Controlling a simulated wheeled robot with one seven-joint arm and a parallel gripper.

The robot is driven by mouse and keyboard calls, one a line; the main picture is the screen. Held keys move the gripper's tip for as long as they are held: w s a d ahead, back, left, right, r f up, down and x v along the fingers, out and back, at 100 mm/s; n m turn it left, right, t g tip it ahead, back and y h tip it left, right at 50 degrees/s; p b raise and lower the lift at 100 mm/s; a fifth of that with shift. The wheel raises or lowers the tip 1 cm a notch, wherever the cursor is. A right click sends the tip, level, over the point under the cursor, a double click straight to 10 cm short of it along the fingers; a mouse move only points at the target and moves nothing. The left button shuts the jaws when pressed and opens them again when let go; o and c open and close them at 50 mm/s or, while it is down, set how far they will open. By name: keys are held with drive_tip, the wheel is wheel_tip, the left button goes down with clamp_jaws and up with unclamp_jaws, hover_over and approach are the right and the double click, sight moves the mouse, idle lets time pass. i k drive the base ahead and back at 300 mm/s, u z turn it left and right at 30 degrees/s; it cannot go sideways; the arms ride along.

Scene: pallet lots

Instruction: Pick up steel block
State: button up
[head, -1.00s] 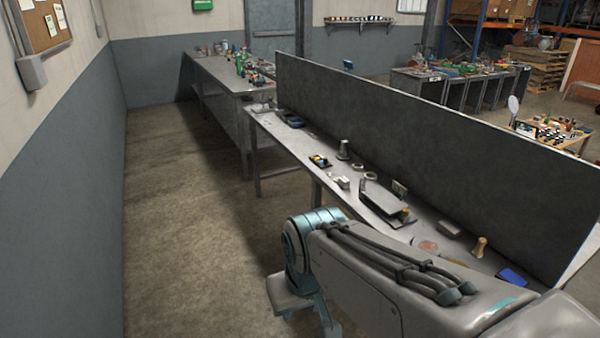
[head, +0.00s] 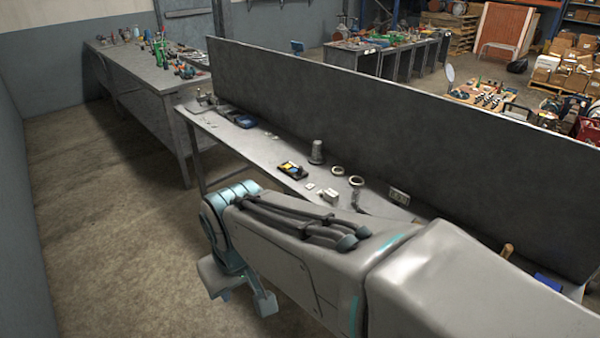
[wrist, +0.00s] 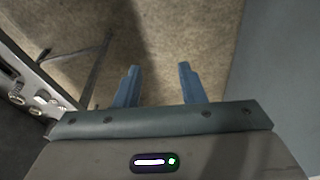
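My gripper (wrist: 158,70) shows in the wrist view with its two blue fingers apart and nothing between them. Bare concrete floor lies beyond the fingertips. In the head view my arm crosses the lower middle, beside the near workbench (head: 230,146), with its far end over the floor side. A small pale grey block (head: 330,195) lies on that bench, just beyond my arm; I cannot tell for sure that it is the steel block. A smaller light piece (head: 310,186) lies beside it. My arm hides part of the bench top.
A dark upright panel (head: 390,140) runs along the bench's back. Near the block are a black tray with coloured pieces (head: 292,170), a grey cone-shaped part (head: 316,152) and rings (head: 356,181). Another bench (head: 140,68) stands behind. Floor (head: 90,220) at left is clear.

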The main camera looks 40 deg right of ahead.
sight(331, 196)
drive_tip(key=z, duration=0.8)
drive_tip(key=i, duration=0.85)
drive_tip(key=z, duration=0.8)
